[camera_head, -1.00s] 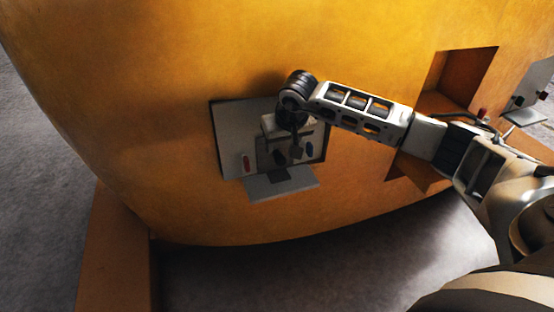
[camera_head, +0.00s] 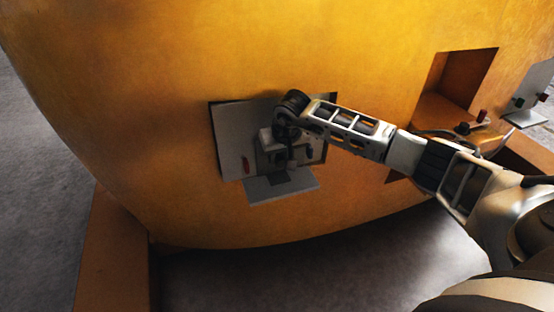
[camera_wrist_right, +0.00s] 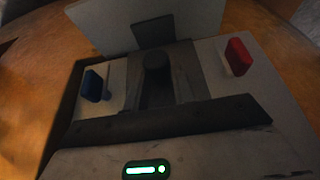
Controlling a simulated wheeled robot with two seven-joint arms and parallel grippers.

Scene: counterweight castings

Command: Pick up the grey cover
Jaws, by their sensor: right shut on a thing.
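The grey cover (camera_head: 264,158) is a dark piece at the middle of a pale panel (camera_head: 232,130) recessed in the yellow casting. My right gripper (camera_head: 291,160) is in front of it and hides much of it. In the right wrist view, the gripper's fingers (camera_wrist_right: 158,92) are closed around a dark round knob (camera_wrist_right: 155,62) that seems to belong to the cover. The cover still appears to be against the panel. My left gripper is not in view.
A red handle (camera_wrist_right: 238,57) and a blue handle (camera_wrist_right: 93,86) flank the cover. A pale ledge (camera_head: 262,190) with a dark patch sticks out below the panel. The large yellow casting (camera_head: 150,120) surrounds it. A square recess (camera_head: 468,78) and another panel (camera_head: 530,95) are at the right.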

